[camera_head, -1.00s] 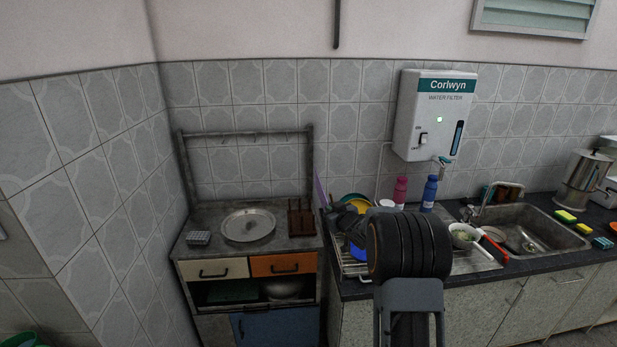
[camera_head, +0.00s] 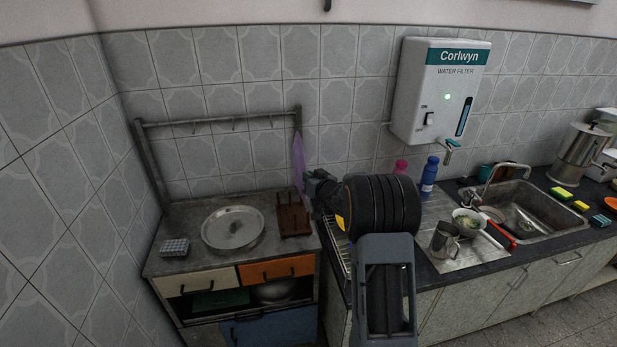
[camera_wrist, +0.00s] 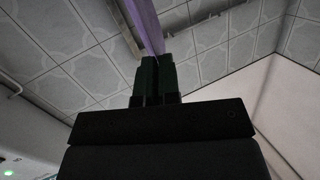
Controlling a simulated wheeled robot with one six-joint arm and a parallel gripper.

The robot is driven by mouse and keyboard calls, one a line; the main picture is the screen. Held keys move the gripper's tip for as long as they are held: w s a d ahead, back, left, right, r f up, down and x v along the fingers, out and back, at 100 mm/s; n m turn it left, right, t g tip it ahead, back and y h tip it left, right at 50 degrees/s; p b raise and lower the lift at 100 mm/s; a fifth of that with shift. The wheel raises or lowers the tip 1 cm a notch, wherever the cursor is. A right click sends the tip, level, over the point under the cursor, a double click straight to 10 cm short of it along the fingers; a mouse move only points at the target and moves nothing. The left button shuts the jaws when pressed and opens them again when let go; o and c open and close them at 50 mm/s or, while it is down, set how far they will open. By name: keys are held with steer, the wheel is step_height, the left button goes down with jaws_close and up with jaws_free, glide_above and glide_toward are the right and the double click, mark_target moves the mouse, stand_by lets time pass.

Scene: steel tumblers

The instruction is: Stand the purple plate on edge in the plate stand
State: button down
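The purple plate (camera_head: 298,158) is held up nearly edge-on to the camera, above the cabinet's right side. My gripper (camera_head: 309,183) is shut on its lower edge. The wrist view shows the plate (camera_wrist: 146,25) upright as a thin purple sheet between the gripper's two dark fingers (camera_wrist: 156,60). The brown wooden plate stand (camera_head: 292,217) stands on the cabinet top, below and slightly left of the plate. The plate is apart from it. The stand is not in the wrist view.
A round metal lid or tray (camera_head: 232,228) lies left of the stand, with a small grey rack (camera_head: 174,247) further left. A metal rail frame (camera_head: 220,120) rises behind. My arm hides much of the dish rack (camera_head: 334,244) on the right counter. A sink (camera_head: 528,212) lies further right.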

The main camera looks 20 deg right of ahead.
step_height(320, 180, down, 11)
steer(key=b, duration=0.9)
stand_by(0.4)
steer(key=shift+f+b, duration=0.9)
steer(key=shift+f, duration=0.1)
steer(key=c, duration=1.8)
jaws_free()
steer(key=shift+r, duration=0.1)
steer(key=o, duration=0.5)
steer(key=shift+s, duration=0.1)
steer(key=shift+o, duration=0.2)
steer(key=shift+s, duration=0.1)
